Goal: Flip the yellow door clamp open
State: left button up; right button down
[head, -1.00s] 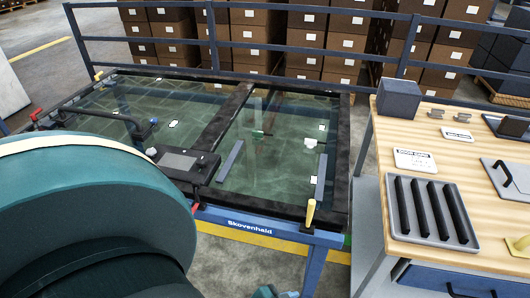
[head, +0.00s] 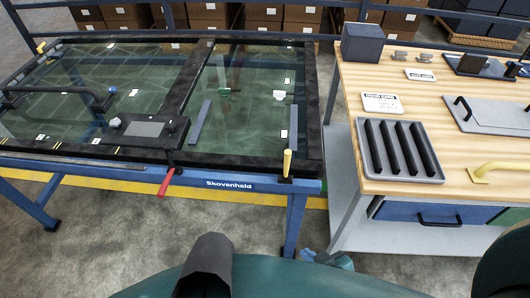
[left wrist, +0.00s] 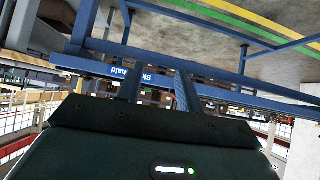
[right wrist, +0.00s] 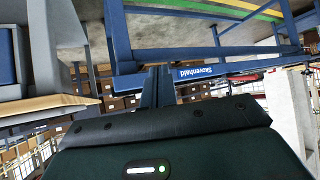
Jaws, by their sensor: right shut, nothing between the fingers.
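The yellow door clamp (head: 287,164) stands upright on a dark base at the front right corner of the trolley's glazed door (head: 235,135) in the head view. I cannot pick it out in the wrist views. My right gripper (head: 312,254) is low in the head view, below the clamp and beside the trolley's front leg. In the right wrist view its fingers (right wrist: 158,80) are together and empty, apart from the trolley. My left gripper (left wrist: 157,85) shows in the left wrist view with its fingers apart and nothing between them. It is not clear in the head view.
A wooden-topped bench (head: 465,120) stands to the right, with a slotted tray (head: 372,172) and a grey box (head: 362,42). A red lever (head: 167,182) hangs at the trolley's front edge. Another yellow clamp (head: 41,47) is at the far left. Floor in front of the trolley is open.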

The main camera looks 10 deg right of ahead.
pick_arm(q)
jog(key=shift+a, duration=0.15)
pick_arm(e)
jog(key=shift+a, duration=0.1)
pick_arm(q)
jog(key=shift+o, duration=0.7)
jog(key=o, duration=0.3)
jog(key=b, duration=0.1)
jog(key=f+b, duration=0.1)
jog(key=b, duration=0.1)
jog(key=shift+w+d+f, duration=0.25)
jog(key=shift+f, duration=0.05)
pick_arm(e)
jog(key=w+r+m+t+y+b, duration=0.25)
jog(key=w+m+y, duration=0.35)
jog(key=w, duration=0.8)
pick_arm(q)
jog(key=shift+w+d+t+h+b, duration=0.25)
jog(key=shift+d+t+h+b, duration=0.3)
jog(key=shift+d+b, duration=0.5)
pick_arm(e)
jog(key=w+d+r+m+y, duration=0.2)
jog(key=w+d+r, duration=0.1)
jog(key=d, duration=0.2)
jog(key=w+d+r+m+y, duration=0.2)
jog(key=w+d+r+m, duration=0.1)
jog(key=d, duration=0.3)
jog(key=shift+w+d+r+t, duration=0.25)
jog(key=shift+w+r+t, duration=0.1)
jog(key=shift+t, duration=0.1)
